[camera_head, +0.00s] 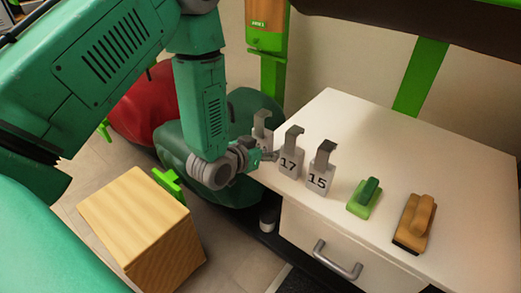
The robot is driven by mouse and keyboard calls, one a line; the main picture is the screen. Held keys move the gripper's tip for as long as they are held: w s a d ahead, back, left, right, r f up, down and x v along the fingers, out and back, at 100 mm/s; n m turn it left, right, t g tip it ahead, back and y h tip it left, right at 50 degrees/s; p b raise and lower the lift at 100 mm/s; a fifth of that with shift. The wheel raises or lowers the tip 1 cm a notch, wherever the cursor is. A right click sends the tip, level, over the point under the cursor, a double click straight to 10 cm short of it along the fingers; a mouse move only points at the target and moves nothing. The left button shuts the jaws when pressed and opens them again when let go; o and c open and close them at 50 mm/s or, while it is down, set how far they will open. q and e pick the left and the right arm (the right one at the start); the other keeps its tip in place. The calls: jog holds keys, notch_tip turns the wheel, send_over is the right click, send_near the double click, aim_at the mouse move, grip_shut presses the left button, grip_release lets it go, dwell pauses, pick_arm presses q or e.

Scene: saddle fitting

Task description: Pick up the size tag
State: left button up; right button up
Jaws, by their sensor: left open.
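Three grey hooked size tags stand in a row near the left edge of the white cabinet top (355,135). One tag reads 17 (290,158) and one at the right reads 15 (319,172). The leftmost tag (262,124) is partly hidden by my left gripper, and its number is not readable. My left gripper (268,155) is open, with its fingers at the lower part of the leftmost tag and just left of the 17 tag. I cannot tell whether it touches either tag. My right gripper is not in view.
A green-handled brush (364,198) and a brown brush (414,222) lie right of the tags. The cabinet has a drawer with a metal handle (338,262). A wooden block (145,230) stands at lower left. Red (142,105) and dark green rounded things sit behind my arm.

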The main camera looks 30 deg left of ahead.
aim_at(261, 118)
pick_arm(q)
jog(key=shift+d+r, duration=0.1)
jog(key=shift+d, duration=0.25)
jog(key=c, duration=1)
jog(key=shift+a, duration=0.35)
jog(key=shift+c, duration=0.2)
jog(key=shift+a+r, duration=0.15)
jog(key=shift+r, duration=0.05)
jog(key=r+p, duration=0.1)
jog(key=r, duration=0.2)
jog(key=r+p, duration=0.1)
jog(key=r, duration=0.2)
jog(key=r+p, duration=0.2)
jog(key=r, duration=0.1)
jog(key=shift+d, duration=0.35)
jog(key=shift+r, duration=0.2)
jog(key=shift+a, duration=0.2)
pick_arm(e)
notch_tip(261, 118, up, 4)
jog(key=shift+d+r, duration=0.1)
pick_arm(q)
jog(key=shift+a, duration=0.1)
jog(key=shift+d, duration=0.2)
jog(key=shift+a, duration=0.1)
